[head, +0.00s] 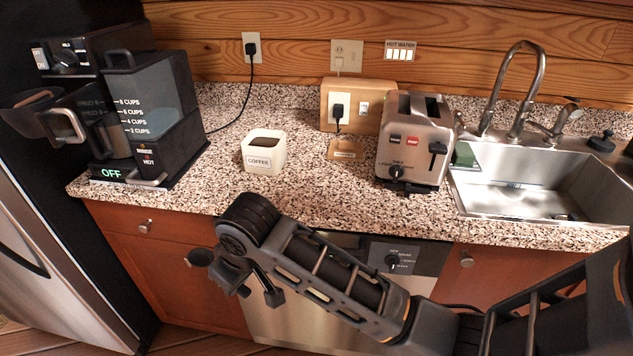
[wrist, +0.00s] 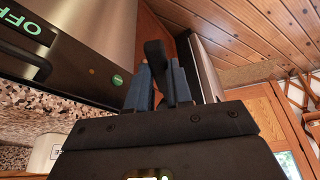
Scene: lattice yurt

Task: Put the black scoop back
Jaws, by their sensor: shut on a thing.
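My gripper (head: 232,274) hangs in front of the counter, below its front edge and above the drawer front. It is shut on the black scoop (head: 200,257), whose dark round end sticks out to the left. In the wrist view a black piece of the scoop (wrist: 154,52) stands up between the blue finger pads of my gripper (wrist: 160,82). A white open canister labelled COFFEE (head: 263,160), with dark contents, stands on the counter behind and above my gripper. It shows partly in the wrist view (wrist: 43,152).
A black coffee maker (head: 160,95) stands left of the canister. A steel toaster (head: 412,140) and a sink (head: 540,180) are to the right. A small wooden block (head: 345,148) lies near the outlet box. The speckled counter (head: 310,185) is clear around the canister.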

